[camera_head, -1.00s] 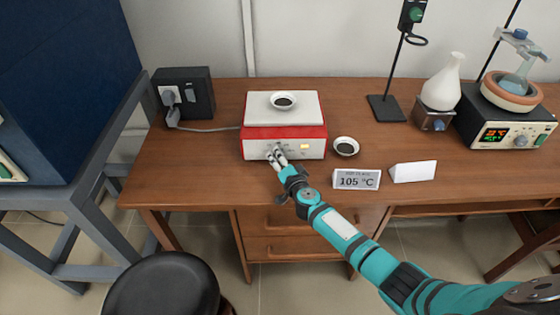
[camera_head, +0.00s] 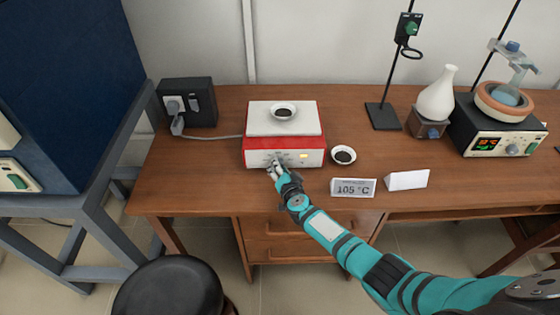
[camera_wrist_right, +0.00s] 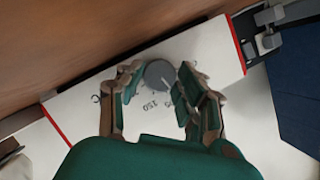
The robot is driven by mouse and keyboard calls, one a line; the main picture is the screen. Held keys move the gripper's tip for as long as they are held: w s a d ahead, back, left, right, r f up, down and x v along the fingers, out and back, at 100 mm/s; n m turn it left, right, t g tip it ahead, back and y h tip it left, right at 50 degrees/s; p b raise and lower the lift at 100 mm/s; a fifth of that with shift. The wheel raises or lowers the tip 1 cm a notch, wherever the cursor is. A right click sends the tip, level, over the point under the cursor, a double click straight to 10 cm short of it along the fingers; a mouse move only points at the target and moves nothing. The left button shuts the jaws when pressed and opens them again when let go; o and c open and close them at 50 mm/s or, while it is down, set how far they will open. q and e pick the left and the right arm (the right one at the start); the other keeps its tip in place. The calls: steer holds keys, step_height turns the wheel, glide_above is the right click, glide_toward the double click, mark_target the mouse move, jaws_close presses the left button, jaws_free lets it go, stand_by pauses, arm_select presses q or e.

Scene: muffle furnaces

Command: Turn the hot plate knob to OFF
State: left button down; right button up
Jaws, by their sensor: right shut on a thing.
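The hot plate (camera_head: 305,125) has a white top, a red band and a white front panel with a small lit yellow display. It stands near the left part of the wooden bench. My right gripper (camera_head: 273,170) is at the left part of its front panel. In the right wrist view, the round grey knob (camera_wrist_right: 158,74) sits between the two fingers of my right gripper (camera_wrist_right: 159,82), which are shut on it. Dial marks and the number 150 show below the knob there. The knob is hidden by the fingers in the head view. My left gripper is out of view.
A small white dish (camera_head: 283,111) with dark contents sits on the hot plate. A similar dish (camera_head: 344,155) lies to its right. A 105 °C sign (camera_head: 353,188) and a blank white card (camera_head: 407,180) stand near the front edge. A power box (camera_head: 187,102) stands at left.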

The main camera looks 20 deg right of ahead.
steer(key=n+p, duration=0.1)
steer(key=n+h+p, duration=0.1)
steer(key=p, duration=0.1)
steer(key=shift+a+r+g, duration=0.1)
steer(key=shift+r+g, duration=0.2)
steer(key=shift+r, duration=0.05)
steer(key=shift+f+n+h+p, duration=0.1)
steer(key=shift+n+h+p, duration=0.45)
steer(key=shift+p, duration=0.25)
steer(key=shift+f+n+g+h, duration=0.1)
steer(key=shift+n+g+h, duration=0.3)
steer(key=shift+n, duration=0.25)
steer(key=shift+w+a+f+n+h, duration=0.15)
steer(key=shift+n+h, duration=0.4)
steer(key=shift+n, duration=0.35)
steer(key=shift+n+g+h+b, duration=0.3)
steer(key=shift+n+h+b, duration=0.55)
steer(key=shift+n, duration=0.25)
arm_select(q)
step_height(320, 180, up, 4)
